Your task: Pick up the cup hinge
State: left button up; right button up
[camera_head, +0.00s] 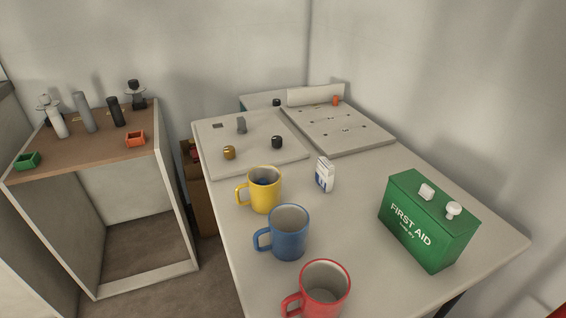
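I cannot tell for sure which thing is the cup hinge. A small grey upright piece (241,125) stands on the left pale tile (205,150), with a dark flat piece (218,126) beside it. A brass-coloured knob-like piece (229,153) and a black one (277,142) are on the same tile. Two small white pieces, one blocky (427,191) and one round-topped (453,210), sit on top of the green first aid box (408,232). Neither of my grippers is in view.
The table (365,215) also holds a yellow mug (264,191), blue mug (288,233), red mug (325,290), a small white-and-blue carton (324,175) and a right tile (365,138) with small pieces. A brown-topped cabinet (85,148) stands left, across a gap.

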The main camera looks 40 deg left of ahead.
aim_at(242, 123)
jog(key=u, duration=1.55)
jog(key=j, duration=0.55)
jog(key=i+j+z, duration=0.15)
jog(key=j, duration=0.3)
jog(key=j+z, duration=0.1)
jog(key=j, duration=0.35)
jog(key=i+j+z, duration=0.15)
jog(key=j, duration=0.3)
